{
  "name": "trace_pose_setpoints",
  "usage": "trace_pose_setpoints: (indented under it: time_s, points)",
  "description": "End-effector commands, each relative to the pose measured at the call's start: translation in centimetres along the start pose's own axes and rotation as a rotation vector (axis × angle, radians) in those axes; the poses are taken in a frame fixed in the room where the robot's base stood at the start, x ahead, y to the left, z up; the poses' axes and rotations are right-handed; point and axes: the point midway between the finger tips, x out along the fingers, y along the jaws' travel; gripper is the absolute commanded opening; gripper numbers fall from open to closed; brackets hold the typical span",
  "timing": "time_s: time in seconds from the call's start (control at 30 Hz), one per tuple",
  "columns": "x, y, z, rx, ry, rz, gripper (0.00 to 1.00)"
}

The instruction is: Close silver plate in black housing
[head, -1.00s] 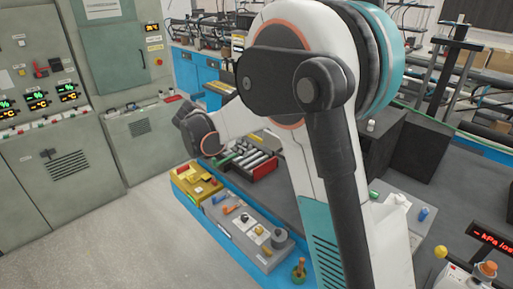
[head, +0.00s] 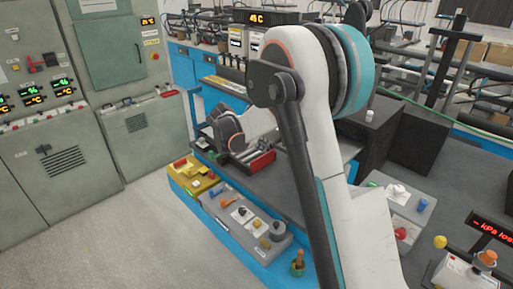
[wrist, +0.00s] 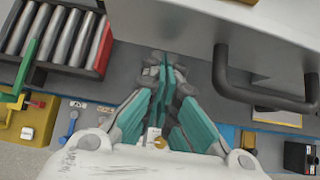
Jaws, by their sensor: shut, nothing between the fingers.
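A pale silver plate (wrist: 275,30) with a black bar handle (wrist: 262,95) fills the upper right of the wrist view. The black housing (head: 372,132) stands as a dark block right of my arm in the head view. How far the plate is open cannot be told, as my arm hides that area. My gripper (wrist: 165,68) has teal-padded fingers brought together, with nothing between them. It is left of the handle in the picture and appears apart from it. In the head view my arm hides the fingertips.
A battery rack (wrist: 104,45) with several silver cylinders and a red end lies upper left in the wrist view. A yellow box (wrist: 30,122) is below it. A grey control panel (head: 245,222) lies along the bench's front edge. Another dark block (head: 422,145) stands at right.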

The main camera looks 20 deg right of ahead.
Motion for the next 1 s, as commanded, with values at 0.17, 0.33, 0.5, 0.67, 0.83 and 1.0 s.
trace_pose_setpoints:
  time_s: [0.17,0.33,0.5,0.67,0.83,1.0]
  points:
    - [0.2,0.0,0.2,0.000,0.000,0.001,0.00]
    - [0.2,0.0,0.2,0.000,0.000,0.001,0.00]
    - [0.4,0.0,0.4,0.001,0.000,0.000,0.00]
    - [1.5,0.0,1.5,0.003,0.001,-0.002,0.00]
    - [3.9,-0.1,3.8,0.004,0.001,-0.002,0.00]
    - [7.1,-0.1,7.0,0.004,0.000,-0.004,0.00]
